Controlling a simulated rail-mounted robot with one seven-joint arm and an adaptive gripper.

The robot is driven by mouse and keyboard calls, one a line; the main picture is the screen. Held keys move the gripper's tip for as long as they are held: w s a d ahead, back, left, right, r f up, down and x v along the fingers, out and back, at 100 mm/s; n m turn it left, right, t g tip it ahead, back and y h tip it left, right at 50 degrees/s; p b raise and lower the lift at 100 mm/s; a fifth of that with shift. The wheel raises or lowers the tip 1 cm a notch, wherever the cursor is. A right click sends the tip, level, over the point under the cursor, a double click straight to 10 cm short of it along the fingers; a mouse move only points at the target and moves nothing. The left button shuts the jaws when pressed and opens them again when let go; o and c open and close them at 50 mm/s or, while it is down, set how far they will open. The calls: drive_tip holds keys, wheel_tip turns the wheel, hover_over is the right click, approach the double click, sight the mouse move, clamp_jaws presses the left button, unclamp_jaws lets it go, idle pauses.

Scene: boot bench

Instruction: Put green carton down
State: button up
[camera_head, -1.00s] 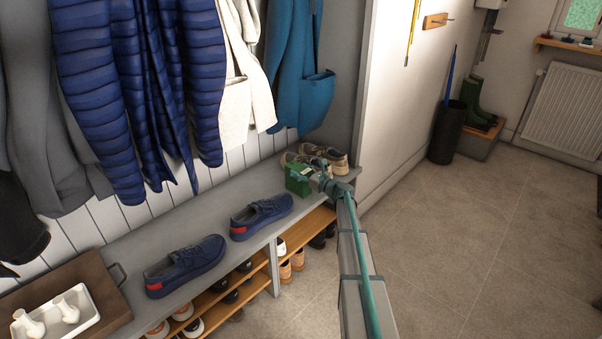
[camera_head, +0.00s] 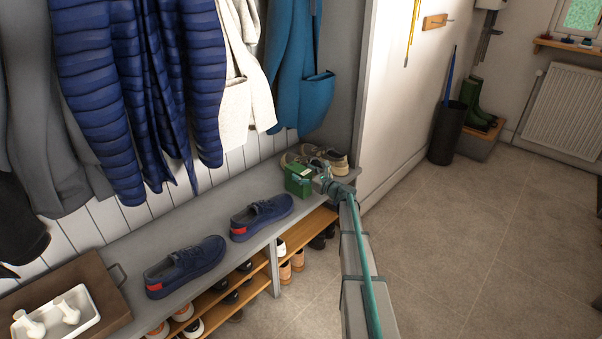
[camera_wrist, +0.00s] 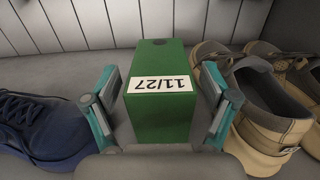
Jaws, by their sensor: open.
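The green carton (camera_head: 298,180) stands on the grey bench top (camera_head: 222,194), between the blue shoes and the beige shoes. In the wrist view the carton (camera_wrist: 160,112) shows a white label reading 11/27, upside down. My gripper (camera_head: 318,182) is at the carton's right side in the head view. In the wrist view my gripper (camera_wrist: 162,104) is open, with one finger on each side of the carton and a visible gap at each side. The carton's lower near part is hidden by my gripper.
A pair of beige shoes (camera_head: 334,160) stands close to the right of the carton. A blue shoe (camera_head: 261,216) is close on the left, with another blue shoe (camera_head: 186,266) further along. A teal coat (camera_head: 301,80) hangs above. A wooden tray (camera_head: 94,270) lies at the left end.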

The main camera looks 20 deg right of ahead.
drive_tip(key=v, duration=1)
drive_tip(key=shift+s+p, duration=0.3)
drive_tip(key=shift+p, duration=0.15)
drive_tip(key=s+a+f+n+g+y, duration=0.1)
drive_tip(key=s+a+f+n+g, duration=1.3)
drive_tip(key=s+a+f+n, duration=0.85)
drive_tip(key=s+a+f+n+g+h, duration=0.1)
drive_tip(key=s+a+f+g, duration=0.15)
drive_tip(key=s, duration=0.55)
drive_tip(key=s+a+f+n+g+h, duration=0.1)
drive_tip(key=s+a+f+g, duration=0.15)
drive_tip(key=s, duration=0.65)
drive_tip(key=s+a+f+n+g+h, duration=0.1)
drive_tip(key=s+a+f+g, duration=0.15)
drive_tip(key=s, duration=0.55)
drive_tip(key=s+a+n+g+h, duration=0.3)
drive_tip(key=s+n+g+h, duration=0.25)
drive_tip(key=s, duration=1.55)
drive_tip(key=w+r+t+p, duration=0.3)
drive_tip(key=w+r+p, duration=0.2)
drive_tip(key=r+p, duration=1)
drive_tip(key=p, duration=0.5)
drive_tip(key=shift+r+t, duration=0.3)
drive_tip(key=shift+r, duration=0.05)
